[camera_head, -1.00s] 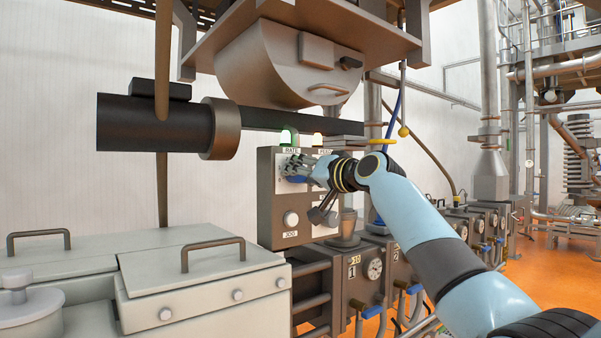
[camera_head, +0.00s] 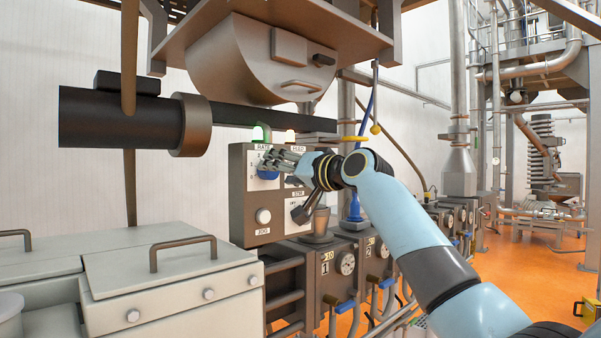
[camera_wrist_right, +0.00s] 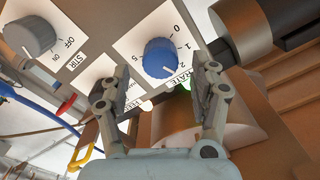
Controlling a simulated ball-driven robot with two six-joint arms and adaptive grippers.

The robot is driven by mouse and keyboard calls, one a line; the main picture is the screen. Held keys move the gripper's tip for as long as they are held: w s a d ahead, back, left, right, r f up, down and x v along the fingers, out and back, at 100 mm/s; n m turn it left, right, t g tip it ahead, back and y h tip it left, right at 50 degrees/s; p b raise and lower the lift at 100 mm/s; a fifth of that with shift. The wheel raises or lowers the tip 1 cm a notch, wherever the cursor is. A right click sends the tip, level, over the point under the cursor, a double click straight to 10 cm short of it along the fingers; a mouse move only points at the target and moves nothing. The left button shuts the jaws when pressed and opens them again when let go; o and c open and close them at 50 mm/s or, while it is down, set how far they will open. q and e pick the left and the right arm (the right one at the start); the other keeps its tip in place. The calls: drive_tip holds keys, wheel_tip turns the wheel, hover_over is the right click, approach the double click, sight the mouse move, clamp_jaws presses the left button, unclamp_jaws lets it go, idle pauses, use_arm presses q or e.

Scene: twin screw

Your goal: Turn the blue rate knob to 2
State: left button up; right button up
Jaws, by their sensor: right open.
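The blue rate knob (camera_head: 267,173) is on the grey control panel (camera_head: 243,212), under the RATE label. In the right wrist view the blue knob (camera_wrist_right: 160,57) sits on a white dial plate with numbers including 0, 1, 2 and 5. I cannot tell surely which number its pointer marks. My right gripper (camera_head: 280,160) is in front of the panel, just right of the knob. In the wrist view my right gripper (camera_wrist_right: 165,76) is open, its fingers spread to either side of the knob's lower edge, with nothing held. My left gripper is out of view.
A grey STIR knob (camera_wrist_right: 32,36) is on the same panel, set apart from the blue one. A white JOG button (camera_head: 263,216) is below the blue knob. A metal hopper (camera_head: 262,62) hangs above, and a dark horizontal cylinder (camera_head: 120,118) is left of it.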

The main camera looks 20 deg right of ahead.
drive_tip(key=v, duration=0.9)
drive_tip(key=shift+w, duration=0.15)
drive_tip(key=s+d+f+m+g+h+b, duration=0.1)
drive_tip(key=s+f+g+b, duration=0.2)
drive_tip(key=f, duration=1.6)
drive_tip(key=s+d+f+m+g+h+b, duration=0.15)
drive_tip(key=f+b, duration=0.25)
drive_tip(key=f, duration=1.6)
drive_tip(key=s+f+g+h+b, duration=0.15)
drive_tip(key=s+f, duration=0.25)
drive_tip(key=f, duration=0.4)
drive_tip(key=s+d+f+g+b, duration=0.15)
drive_tip(key=s+f, duration=0.25)
drive_tip(key=f, duration=0.5)
drive_tip(key=s+f+g+b, duration=0.15)
drive_tip(key=s+f, duration=0.25)
drive_tip(key=f, duration=0.4)
drive_tip(key=s+f+g+h+b, duration=0.2)
drive_tip(key=s+f+g, duration=0.2)
drive_tip(key=s+f, duration=1.65)
drive_tip(key=s+f+n+g+b, duration=0.1)
drive_tip(key=s+f, duration=0.3)
drive_tip(key=s, duration=0.8)
drive_tip(key=s+f+n+g+h+b, duration=0.1)
drive_tip(key=s+f+n, duration=0.3)
drive_tip(key=s, duration=0.8)
drive_tip(key=shift+s+d+f+n+g, duration=0.25)
drive_tip(key=shift+s+f+n+g, duration=0.15)
drive_tip(key=shift+f+g, duration=0.3)
